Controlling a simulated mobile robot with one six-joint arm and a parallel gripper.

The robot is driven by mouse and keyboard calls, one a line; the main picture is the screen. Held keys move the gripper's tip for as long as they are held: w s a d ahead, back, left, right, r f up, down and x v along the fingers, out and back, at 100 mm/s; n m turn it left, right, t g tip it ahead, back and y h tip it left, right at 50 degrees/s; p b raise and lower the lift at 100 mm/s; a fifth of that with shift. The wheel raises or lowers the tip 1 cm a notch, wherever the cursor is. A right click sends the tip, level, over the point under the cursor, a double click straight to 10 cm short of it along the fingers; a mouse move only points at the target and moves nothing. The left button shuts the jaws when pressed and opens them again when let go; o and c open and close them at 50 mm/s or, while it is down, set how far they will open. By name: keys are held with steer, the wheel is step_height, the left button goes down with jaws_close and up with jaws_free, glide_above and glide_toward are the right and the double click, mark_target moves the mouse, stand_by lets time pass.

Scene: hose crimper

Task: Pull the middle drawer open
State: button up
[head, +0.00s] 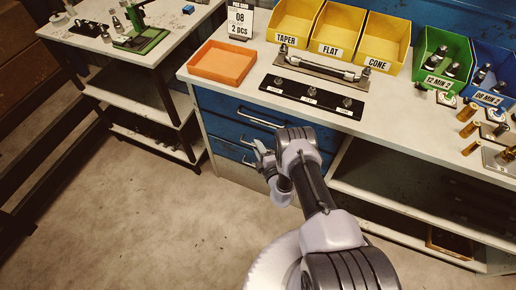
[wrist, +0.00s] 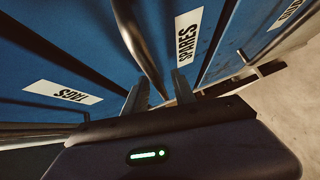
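The blue drawer unit (head: 222,105) stands under the bench, with its drawer fronts stacked and looking closed. The top handle (head: 259,117) shows clear above my gripper (head: 262,160); the middle drawer's handle is partly hidden by my gripper. In the wrist view, the drawer front labelled SPARES (wrist: 207,45) lies ahead. A grey bar handle (wrist: 137,40) runs down to the space between the two fingers of my gripper (wrist: 160,94). The fingers are apart, with the bar between them in the picture; I cannot tell whether they touch it.
Another label (wrist: 62,92) and another handle (wrist: 262,70) lie either side in the wrist view. The bench (head: 205,76) carries an orange tray (head: 222,64) and yellow bins (head: 336,32). Open shelving (head: 400,190) is to the right. The floor (head: 130,220) in front is clear.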

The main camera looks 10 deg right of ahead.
jaws_close()
stand_by(1.4)
